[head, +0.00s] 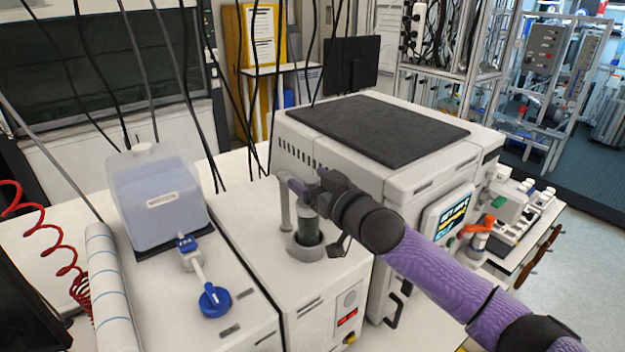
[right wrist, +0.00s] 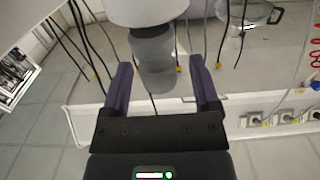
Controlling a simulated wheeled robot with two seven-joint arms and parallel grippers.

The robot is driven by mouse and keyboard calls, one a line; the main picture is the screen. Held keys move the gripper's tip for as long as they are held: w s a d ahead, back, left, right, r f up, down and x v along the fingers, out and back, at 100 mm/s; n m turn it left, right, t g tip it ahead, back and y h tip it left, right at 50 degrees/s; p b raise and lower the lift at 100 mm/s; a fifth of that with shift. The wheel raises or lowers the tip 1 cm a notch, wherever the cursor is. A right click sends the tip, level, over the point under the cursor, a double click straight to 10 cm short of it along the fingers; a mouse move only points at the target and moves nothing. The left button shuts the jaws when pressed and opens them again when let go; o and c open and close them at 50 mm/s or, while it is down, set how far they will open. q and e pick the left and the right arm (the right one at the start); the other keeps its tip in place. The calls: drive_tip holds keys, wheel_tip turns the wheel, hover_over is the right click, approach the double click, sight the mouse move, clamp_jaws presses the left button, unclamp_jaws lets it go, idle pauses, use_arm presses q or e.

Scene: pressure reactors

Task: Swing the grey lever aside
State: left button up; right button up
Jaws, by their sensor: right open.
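A grey upright post (head: 285,212), which looks like the grey lever, stands on top of the white box-shaped unit (head: 325,290) in the head view. My left gripper is not in view.
A large white machine with a dark top (head: 385,130) stands close on the right. A clear canister (head: 155,198) and a blue-handled valve (head: 213,300) are to the left. Several black cables hang behind. A red coiled hose (head: 60,255) is at far left.

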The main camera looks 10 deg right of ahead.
clamp_jaws()
idle(1.3)
